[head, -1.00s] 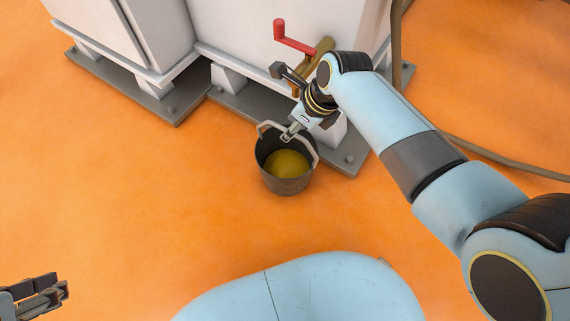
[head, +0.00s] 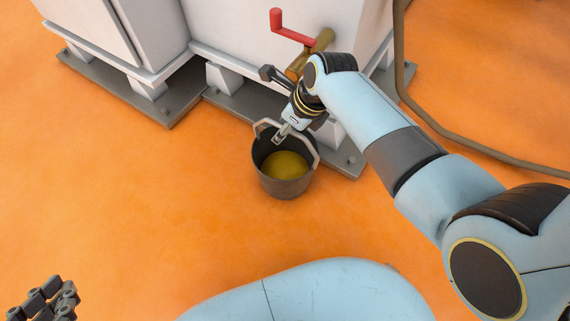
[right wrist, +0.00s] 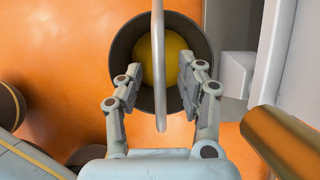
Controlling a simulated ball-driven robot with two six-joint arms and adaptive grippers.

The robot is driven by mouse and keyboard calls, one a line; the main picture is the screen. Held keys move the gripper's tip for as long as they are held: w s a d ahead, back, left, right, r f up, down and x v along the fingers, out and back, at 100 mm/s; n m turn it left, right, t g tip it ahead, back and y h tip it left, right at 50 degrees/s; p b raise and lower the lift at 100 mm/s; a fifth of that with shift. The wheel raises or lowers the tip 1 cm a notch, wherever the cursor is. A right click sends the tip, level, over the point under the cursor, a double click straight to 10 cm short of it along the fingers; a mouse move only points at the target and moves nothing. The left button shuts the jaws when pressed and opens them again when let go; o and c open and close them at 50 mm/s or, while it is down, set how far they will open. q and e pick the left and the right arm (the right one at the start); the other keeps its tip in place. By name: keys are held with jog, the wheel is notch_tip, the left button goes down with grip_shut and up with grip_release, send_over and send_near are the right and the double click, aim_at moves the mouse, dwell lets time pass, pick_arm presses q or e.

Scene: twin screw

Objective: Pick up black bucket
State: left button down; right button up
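The black bucket (head: 287,187) stands upright on the orange floor, in front of the pale tank, with yellowish liquid (head: 285,165) inside. Its light grey handle (head: 312,149) is raised over the opening. My right gripper (head: 280,138) is at the handle's far left part in the head view. In the right wrist view its fingers (right wrist: 157,88) are apart, with the handle (right wrist: 159,60) running between them and not visibly clamped. The bucket (right wrist: 122,48) shows below them. My left gripper (head: 52,297) is at the lower left corner, empty, its fingers seeming apart, far from the bucket.
A white tank (head: 230,30) on a grey pallet base (head: 250,104) stands behind the bucket. A brass tap (head: 322,40) with a red lever (head: 290,27) juts out above my right gripper. A hose (head: 440,130) lies at the right. The floor left of the bucket is clear.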

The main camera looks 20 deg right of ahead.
grip_shut()
jog(key=shift+w+r, duration=0.1)
jog(key=shift+r, duration=0.05)
dwell(0.6)
